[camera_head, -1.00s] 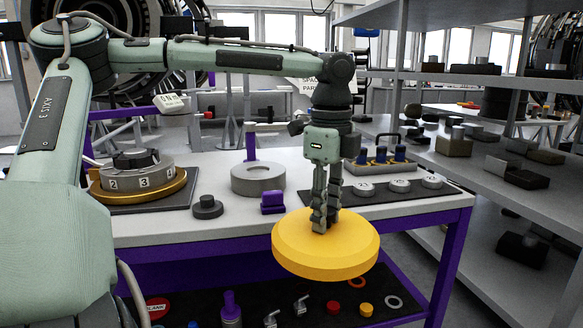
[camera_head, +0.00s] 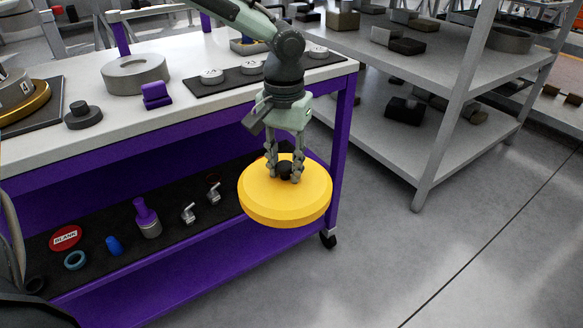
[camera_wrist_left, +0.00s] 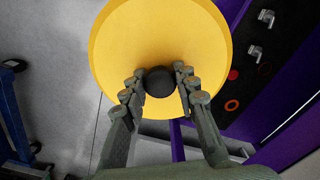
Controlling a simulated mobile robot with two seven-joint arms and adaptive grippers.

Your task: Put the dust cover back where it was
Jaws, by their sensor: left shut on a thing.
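The dust cover is a yellow disc (camera_head: 284,205) with a dark knob (camera_head: 285,171) in the middle of its top. My left gripper (camera_head: 285,176) is shut on that knob and holds the cover in the air, roughly level, in front of the bench's right end. In the left wrist view the cover (camera_wrist_left: 160,30) fills the upper middle, with the black knob (camera_wrist_left: 160,82) between the two fingers (camera_wrist_left: 160,85). My right gripper is in neither view.
The white bench top (camera_head: 215,58) carries a grey ring (camera_head: 135,73), a purple block (camera_head: 156,95) and a dark mat with white discs. The purple lower shelf (camera_head: 200,262) holds small parts and a red BLANK disc (camera_head: 65,238). Grey shelving (camera_head: 450,100) stands right; floor (camera_head: 450,240) is clear.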

